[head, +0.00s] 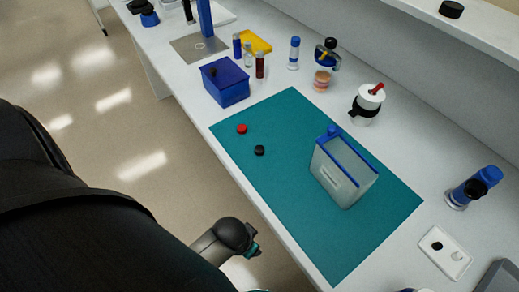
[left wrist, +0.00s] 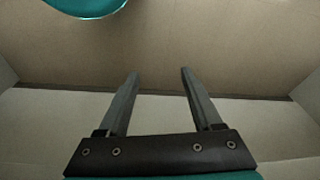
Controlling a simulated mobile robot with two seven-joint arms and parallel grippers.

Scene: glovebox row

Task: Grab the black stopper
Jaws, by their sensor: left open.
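A small black stopper (head: 259,150) lies on the teal mat (head: 300,240), near its left edge. A red stopper (head: 242,128) lies just beyond it. My left arm comes in from the left in the head view, and its wrist end is low at the bottom, off the bench's front edge. In the left wrist view my left gripper (left wrist: 158,73) is open, with nothing between its fingers. It is well apart from the black stopper, which does not show in the wrist view. My right gripper is not in view.
A translucent blue-rimmed container (head: 343,184) stands on the mat, right of the stopper. A blue box (head: 226,86) stands beyond the mat. Other black round pieces are on a white tray (head: 459,262) and the upper shelf (head: 490,28). The mat around the stopper is clear.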

